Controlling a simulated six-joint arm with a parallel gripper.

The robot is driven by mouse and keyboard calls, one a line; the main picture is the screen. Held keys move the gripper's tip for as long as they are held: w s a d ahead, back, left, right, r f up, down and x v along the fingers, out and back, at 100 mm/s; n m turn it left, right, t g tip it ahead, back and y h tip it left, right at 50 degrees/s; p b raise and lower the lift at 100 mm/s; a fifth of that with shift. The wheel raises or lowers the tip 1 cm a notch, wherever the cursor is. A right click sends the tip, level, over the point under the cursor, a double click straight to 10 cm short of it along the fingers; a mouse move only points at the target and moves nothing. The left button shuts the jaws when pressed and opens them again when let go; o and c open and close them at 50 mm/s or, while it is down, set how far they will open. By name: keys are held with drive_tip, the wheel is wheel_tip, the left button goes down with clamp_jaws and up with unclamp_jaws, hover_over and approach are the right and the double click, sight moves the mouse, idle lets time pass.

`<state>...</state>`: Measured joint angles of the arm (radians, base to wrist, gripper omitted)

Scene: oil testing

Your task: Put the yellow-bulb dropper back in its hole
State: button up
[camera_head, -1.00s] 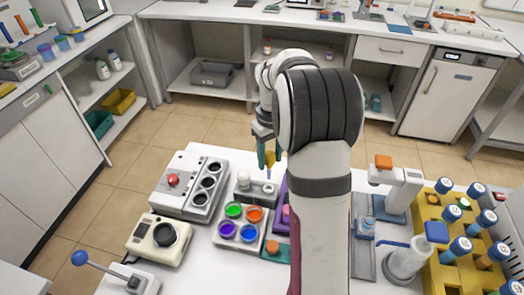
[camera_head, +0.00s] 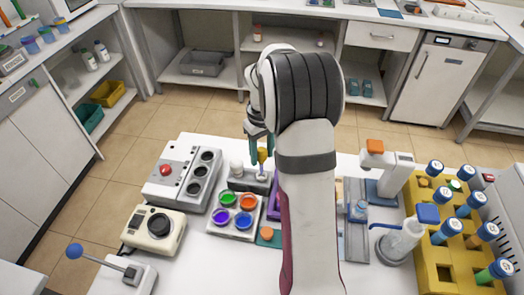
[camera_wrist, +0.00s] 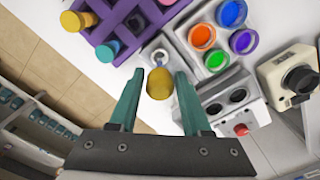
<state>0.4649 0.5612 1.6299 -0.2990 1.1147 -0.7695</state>
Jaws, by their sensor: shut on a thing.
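The dropper's yellow bulb (camera_head: 262,155) shows at my gripper (camera_head: 260,146) in the head view. My gripper is shut on the dropper, bulb up, above the right part of a small grey holder (camera_head: 240,185). In the wrist view the yellow bulb (camera_wrist: 159,84) sits between the two teal fingers of my gripper (camera_wrist: 158,82). A pale ring (camera_wrist: 159,57) of the holder shows just beyond the bulb. The dropper's lower part is mostly hidden, so I cannot tell whether its tip is in the hole.
A tray of colour cups (camera_head: 234,234) stands in front of the holder. A grey device with a red button (camera_head: 166,170) stands further left. A yellow tube rack (camera_head: 425,285) is at right.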

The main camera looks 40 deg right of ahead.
sight(262, 167)
drive_tip(key=shift+f, duration=0.55)
idle(0.4)
drive_tip(key=shift+f, duration=0.7)
drive_tip(key=shift+f, duration=0.35)
drive_tip(key=shift+f, duration=0.35)
drive_tip(key=shift+f, duration=0.35)
drive_tip(key=shift+f, duration=0.35)
drive_tip(key=shift+f, duration=0.45)
